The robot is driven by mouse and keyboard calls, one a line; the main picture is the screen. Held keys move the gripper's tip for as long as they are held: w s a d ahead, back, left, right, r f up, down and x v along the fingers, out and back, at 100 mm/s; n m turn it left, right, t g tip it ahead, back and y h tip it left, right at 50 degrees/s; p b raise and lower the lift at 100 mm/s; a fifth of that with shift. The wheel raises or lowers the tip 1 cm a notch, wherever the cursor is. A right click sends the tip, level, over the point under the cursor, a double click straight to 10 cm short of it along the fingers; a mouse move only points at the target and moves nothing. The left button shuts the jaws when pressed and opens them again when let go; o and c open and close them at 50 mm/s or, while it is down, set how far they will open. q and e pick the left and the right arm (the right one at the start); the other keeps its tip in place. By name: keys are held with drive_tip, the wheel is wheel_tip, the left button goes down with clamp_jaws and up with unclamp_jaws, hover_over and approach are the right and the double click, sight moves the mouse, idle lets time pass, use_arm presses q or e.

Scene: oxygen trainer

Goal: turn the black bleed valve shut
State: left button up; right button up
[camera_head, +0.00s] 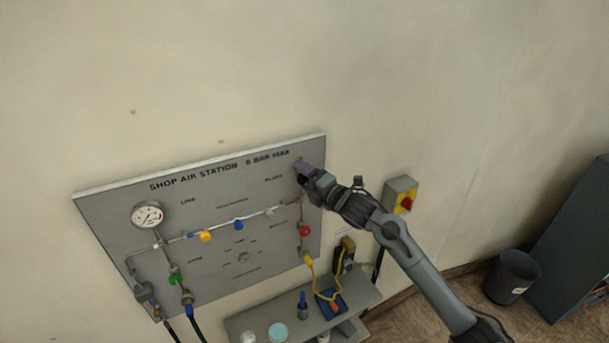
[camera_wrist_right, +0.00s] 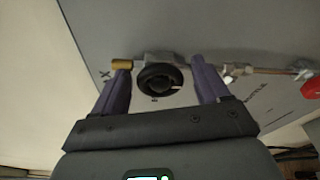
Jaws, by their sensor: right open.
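The black bleed valve (camera_wrist_right: 160,80) is a round black knob on a pale block, seen in the right wrist view between my right gripper's fingers. A brass fitting (camera_wrist_right: 122,64) sticks out at its left. My right gripper (camera_wrist_right: 162,85) is open, with one purple finger on each side of the knob; I cannot tell whether either finger touches it. In the head view my right gripper (camera_head: 301,173) is at the upper right of the grey panel (camera_head: 120,217) and hides the knob there. My left gripper is not in view.
The panel carries a gauge (camera_head: 147,215) and yellow (camera_head: 206,236), blue (camera_head: 239,225), green (camera_head: 176,279) and red (camera_head: 305,231) knobs. A shelf (camera_head: 262,320) with small items stands below. A yellow-and-red switch box (camera_head: 402,195) is on the wall at right.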

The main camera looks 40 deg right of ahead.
drive_tip(key=shift+w, duration=0.25)
drive_tip(key=shift+c, duration=0.4)
drive_tip(key=c, duration=0.9)
drive_tip(key=shift+c, duration=0.2)
